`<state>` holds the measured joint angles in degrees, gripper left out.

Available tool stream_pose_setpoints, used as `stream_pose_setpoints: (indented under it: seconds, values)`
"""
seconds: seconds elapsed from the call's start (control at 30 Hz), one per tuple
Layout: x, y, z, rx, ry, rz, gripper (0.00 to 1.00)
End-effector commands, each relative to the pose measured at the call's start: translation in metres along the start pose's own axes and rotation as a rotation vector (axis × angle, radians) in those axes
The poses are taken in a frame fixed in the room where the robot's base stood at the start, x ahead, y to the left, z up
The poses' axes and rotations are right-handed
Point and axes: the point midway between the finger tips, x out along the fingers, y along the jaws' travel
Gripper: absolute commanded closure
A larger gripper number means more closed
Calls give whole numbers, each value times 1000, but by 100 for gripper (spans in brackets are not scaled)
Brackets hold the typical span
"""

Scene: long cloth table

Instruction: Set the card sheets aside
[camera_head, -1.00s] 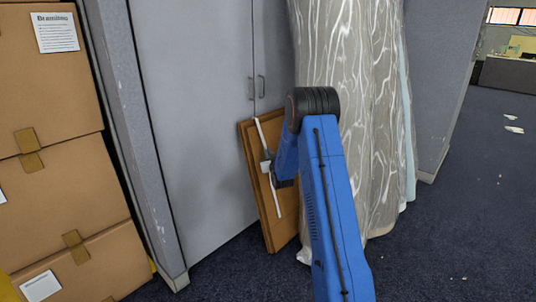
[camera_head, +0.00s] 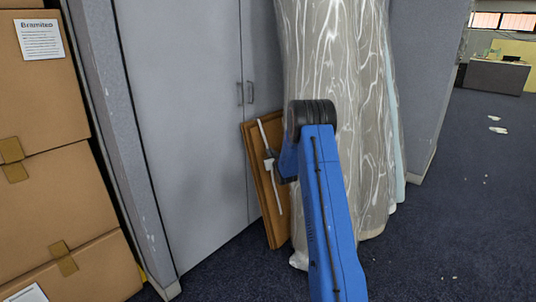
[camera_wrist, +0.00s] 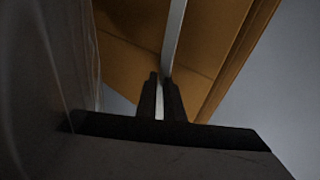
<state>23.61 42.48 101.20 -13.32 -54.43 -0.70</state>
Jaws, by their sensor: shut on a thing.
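The card sheets appear as a flat brown stack (camera_head: 258,165) with a white strip (camera_head: 266,139) running along its face. The stack stands on edge, tilted, in front of a grey cabinet in the head view. My gripper (camera_head: 272,167) is at the middle of that face, partly hidden by my blue arm. In the wrist view my gripper (camera_wrist: 160,97) is shut on the pale strip (camera_wrist: 173,38), with the brown sheets (camera_wrist: 210,45) beyond it. I cannot tell whether the lower edge touches the floor.
A tall plastic-wrapped stack (camera_head: 335,60) stands right behind the sheets. The grey cabinet (camera_head: 190,120) is behind and left. Stacked cartons (camera_head: 60,190) fill the left side. Dark carpet (camera_head: 455,220) is open at the right, with small white scraps (camera_head: 497,130) farther back.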

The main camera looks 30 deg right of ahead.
Motion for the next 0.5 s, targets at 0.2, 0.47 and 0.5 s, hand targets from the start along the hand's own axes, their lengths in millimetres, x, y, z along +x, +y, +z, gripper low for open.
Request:
stream_pose_setpoints:
  seconds: [0.2, 0.47, 0.5]
  values:
    - [0, 0, 0, 0, 1, 1, 85]
    - [-3, 0, 0, 0, 0, 0, 85]
    - [-5, 0, 0, 0, -1, 0, 85]
